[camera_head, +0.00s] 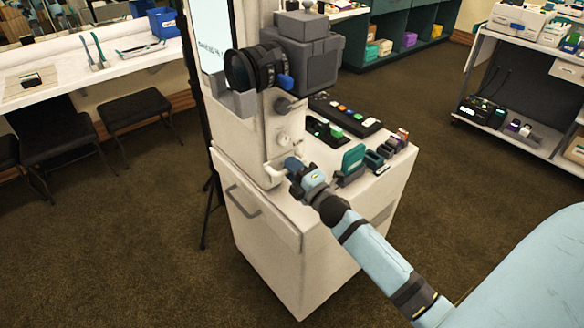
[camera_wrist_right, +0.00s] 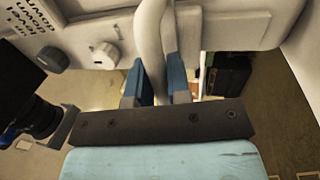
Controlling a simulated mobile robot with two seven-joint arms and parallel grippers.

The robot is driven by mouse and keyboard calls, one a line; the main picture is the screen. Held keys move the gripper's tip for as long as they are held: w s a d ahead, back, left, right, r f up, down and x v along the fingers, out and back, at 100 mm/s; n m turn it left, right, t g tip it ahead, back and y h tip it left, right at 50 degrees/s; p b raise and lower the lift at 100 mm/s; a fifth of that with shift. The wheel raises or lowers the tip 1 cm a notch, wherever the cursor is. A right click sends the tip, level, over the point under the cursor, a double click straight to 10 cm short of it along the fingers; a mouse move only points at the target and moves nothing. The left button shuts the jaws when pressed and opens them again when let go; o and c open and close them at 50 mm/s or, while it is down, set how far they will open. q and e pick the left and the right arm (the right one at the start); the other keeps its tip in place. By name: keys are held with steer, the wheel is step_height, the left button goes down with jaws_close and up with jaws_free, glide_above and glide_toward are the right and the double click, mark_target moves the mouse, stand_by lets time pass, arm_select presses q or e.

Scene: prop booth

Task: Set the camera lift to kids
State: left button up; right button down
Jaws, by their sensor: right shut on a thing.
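The camera lift is a pale column (camera_head: 245,125) on a white cabinet. It carries a black-lensed camera (camera_head: 252,68) with a grey housing, high on its front. A pale handle (camera_head: 270,170) sticks out low on the column. My right gripper (camera_head: 293,165) is at this handle. In the right wrist view, the blue fingers of the right gripper (camera_wrist_right: 157,82) are shut on the pale handle (camera_wrist_right: 150,45). My left gripper is not in view.
The white cabinet (camera_head: 270,235) also bears a black button strip (camera_head: 345,115), a green-faced device (camera_head: 352,160) and small dark blocks close to my right gripper. A counter (camera_head: 90,75) with stools is at left. A shelf cart (camera_head: 520,130) is at right. Carpet between is clear.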

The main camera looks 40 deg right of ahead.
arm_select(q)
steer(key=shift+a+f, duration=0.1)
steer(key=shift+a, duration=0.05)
arm_select(e)
steer(key=shift+s+f, duration=0.1)
steer(key=shift+f, duration=0.3)
steer(key=c, duration=1.3)
jaws_free()
steer(key=shift+o, duration=1)
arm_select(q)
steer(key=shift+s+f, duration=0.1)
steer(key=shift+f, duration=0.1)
arm_select(e)
steer(key=shift+r, duration=0.1)
arm_select(q)
steer(key=shift+b, duration=0.4)
arm_select(e)
steer(key=v, duration=1.3)
steer(key=shift+s, duration=0.4)
steer(key=shift+d, duration=0.1)
